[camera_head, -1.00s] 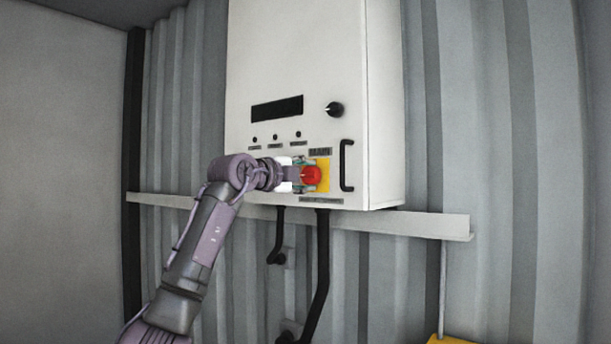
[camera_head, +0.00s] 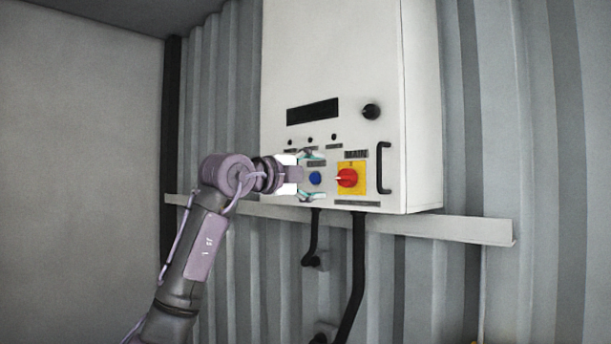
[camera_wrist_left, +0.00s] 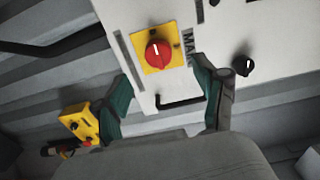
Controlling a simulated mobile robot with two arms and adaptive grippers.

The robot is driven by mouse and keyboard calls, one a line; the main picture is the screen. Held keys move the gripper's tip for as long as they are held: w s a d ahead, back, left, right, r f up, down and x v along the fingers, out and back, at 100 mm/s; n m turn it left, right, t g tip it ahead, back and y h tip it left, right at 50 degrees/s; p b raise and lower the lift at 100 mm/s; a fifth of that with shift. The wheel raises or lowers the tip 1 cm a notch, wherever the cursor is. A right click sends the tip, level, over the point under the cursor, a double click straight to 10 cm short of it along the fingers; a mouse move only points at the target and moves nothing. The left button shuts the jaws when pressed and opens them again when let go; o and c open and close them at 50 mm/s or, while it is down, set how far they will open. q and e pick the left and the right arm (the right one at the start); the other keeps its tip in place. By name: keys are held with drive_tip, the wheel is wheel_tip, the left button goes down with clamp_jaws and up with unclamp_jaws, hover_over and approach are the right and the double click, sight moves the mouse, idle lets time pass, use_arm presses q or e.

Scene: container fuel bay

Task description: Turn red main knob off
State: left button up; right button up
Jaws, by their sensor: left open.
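The red main knob (camera_head: 347,178) sits on a yellow square plate (camera_head: 358,169) at the lower right of the white cabinet's front. Its white mark lies roughly level and points left in the head view. In the wrist view the red knob (camera_wrist_left: 158,52) shows beyond and between my fingers, with its mark near upright in that tilted picture. My left gripper (camera_head: 317,176) is open and empty, left of the knob and apart from it. Its fingers also show in the wrist view (camera_wrist_left: 160,76). My right gripper is in neither view.
A blue button (camera_head: 315,178) shows between my fingers in the head view. A black handle (camera_head: 384,168) is right of the knob and a black dial (camera_head: 371,111) above it. A ledge (camera_head: 480,229) and black cables (camera_head: 356,275) run below. A yellow box (camera_wrist_left: 80,124) shows in the wrist view.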

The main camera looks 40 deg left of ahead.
use_arm(q)
drive_tip(key=shift+s, duration=1.5)
